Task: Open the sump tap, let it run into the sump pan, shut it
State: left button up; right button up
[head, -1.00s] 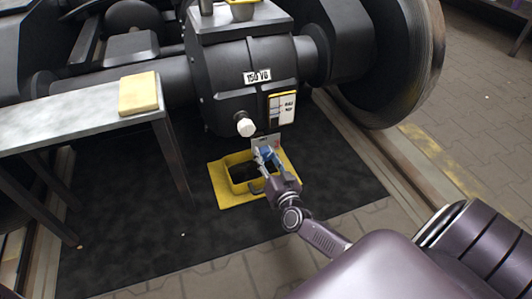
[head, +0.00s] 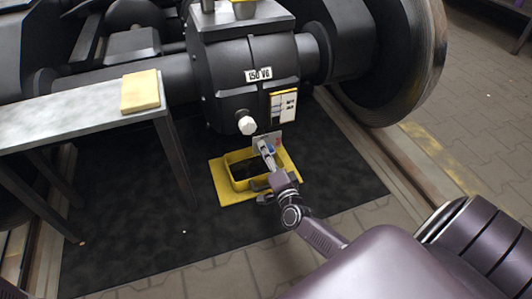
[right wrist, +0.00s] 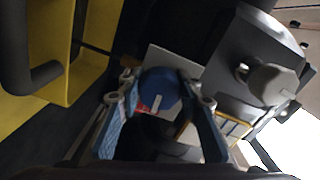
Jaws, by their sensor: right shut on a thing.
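The sump tap's blue knob (right wrist: 160,90) sits on a pale plate (head: 272,139) below the black gear case (head: 246,77). The knob bears a white line, with a red patch beside it. My right gripper (head: 266,153) is shut on the knob, its blue-grey fingers on either side in the right wrist view (right wrist: 160,102). The yellow sump pan (head: 228,178) stands below the tap, dark inside; it also shows at the left of the right wrist view (right wrist: 88,75). I cannot make out any stream from the tap. My left gripper is not in view.
A white round cap (head: 247,125) and a level plate (head: 283,104) are on the gear case. A grey bench (head: 85,110) with a yellow sponge-like block (head: 141,91) stands left. A wheel (head: 400,60) is at the right. The black mat (head: 130,240) is clear in front.

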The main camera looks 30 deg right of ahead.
jog(key=shift+m, duration=0.6)
jog(key=o, duration=1.2)
jog(key=shift+c, duration=0.2)
jog(key=shift+s, duration=0.15)
jog(key=v, duration=0.7)
jog(key=shift+s, duration=0.15)
